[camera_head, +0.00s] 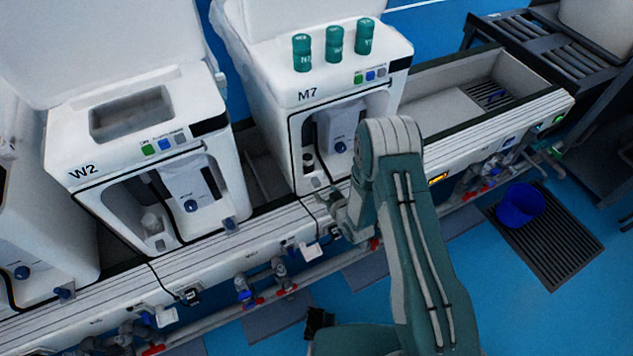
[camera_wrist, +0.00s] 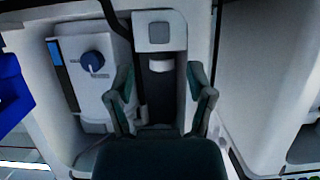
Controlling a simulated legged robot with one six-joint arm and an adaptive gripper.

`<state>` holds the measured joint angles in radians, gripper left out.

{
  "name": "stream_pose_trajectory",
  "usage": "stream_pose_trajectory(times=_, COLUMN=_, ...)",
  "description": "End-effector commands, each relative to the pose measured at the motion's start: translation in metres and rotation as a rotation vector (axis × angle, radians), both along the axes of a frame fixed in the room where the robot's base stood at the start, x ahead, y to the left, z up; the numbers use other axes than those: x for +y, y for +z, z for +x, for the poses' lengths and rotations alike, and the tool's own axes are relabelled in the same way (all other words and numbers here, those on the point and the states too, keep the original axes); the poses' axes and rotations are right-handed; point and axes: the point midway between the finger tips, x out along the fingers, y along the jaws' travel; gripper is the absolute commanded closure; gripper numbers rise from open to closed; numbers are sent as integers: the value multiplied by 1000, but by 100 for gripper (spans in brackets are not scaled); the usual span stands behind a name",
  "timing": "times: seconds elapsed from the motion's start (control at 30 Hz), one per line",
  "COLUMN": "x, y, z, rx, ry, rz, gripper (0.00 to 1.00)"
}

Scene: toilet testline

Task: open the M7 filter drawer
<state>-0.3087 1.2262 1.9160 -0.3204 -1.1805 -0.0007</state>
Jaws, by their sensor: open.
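The M7 machine (camera_head: 300,97) is a white cabinet with an open front bay. In the bay are a panel with a blue knob (camera_head: 340,147) and a narrow dark recess holding a small pale cylinder (camera_head: 308,160). Below the recess is a white tab with a grey square (camera_head: 316,182), perhaps the filter drawer's front; I cannot tell for sure. My gripper (camera_head: 335,201) is low in front of the bay. In the wrist view my gripper (camera_wrist: 162,92) is open and empty, its fingers either side of the recess. The tab (camera_wrist: 159,36) and cylinder (camera_wrist: 161,65) show beyond the fingertips.
Three green canisters (camera_head: 334,44) stand on top of M7. The W2 machine (camera_head: 130,140) stands to the left. A long rail with valves and pipes (camera_head: 280,270) runs along the front. A blue bucket (camera_head: 520,204) stands on a floor grate at right.

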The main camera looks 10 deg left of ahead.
Motion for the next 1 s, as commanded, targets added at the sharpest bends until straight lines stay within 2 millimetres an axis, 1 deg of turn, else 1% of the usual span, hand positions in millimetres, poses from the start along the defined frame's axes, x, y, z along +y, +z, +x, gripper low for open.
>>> stream_pose_trajectory(times=0.03, x=6, y=-4, z=7, rx=-2, ry=1, rz=1, gripper=31)
stream_pose_trajectory(times=0.2, x=22, y=-15, z=29, rx=-2, ry=0, rz=0, gripper=31)
stream_pose_trajectory(times=0.4, x=34, y=-24, z=47, rx=0, ry=-1, rz=0, gripper=31)
stream_pose_trajectory(times=0.53, x=38, y=-27, z=52, rx=1, ry=-1, rz=0, gripper=31)
stream_pose_trajectory(times=0.8, x=38, y=-27, z=53, rx=1, ry=-1, rz=0, gripper=31)
stream_pose_trajectory(times=0.87, x=38, y=-27, z=53, rx=1, ry=-1, rz=0, gripper=58)
stream_pose_trajectory(times=0.9, x=38, y=-27, z=53, rx=1, ry=-1, rz=0, gripper=76)
stream_pose_trajectory(times=0.93, x=38, y=-27, z=53, rx=1, ry=-1, rz=0, gripper=89)
stream_pose_trajectory(times=0.97, x=38, y=-27, z=53, rx=1, ry=-1, rz=0, gripper=100)
stream_pose_trajectory(times=1.0, x=38, y=-27, z=53, rx=1, ry=-1, rz=0, gripper=100)
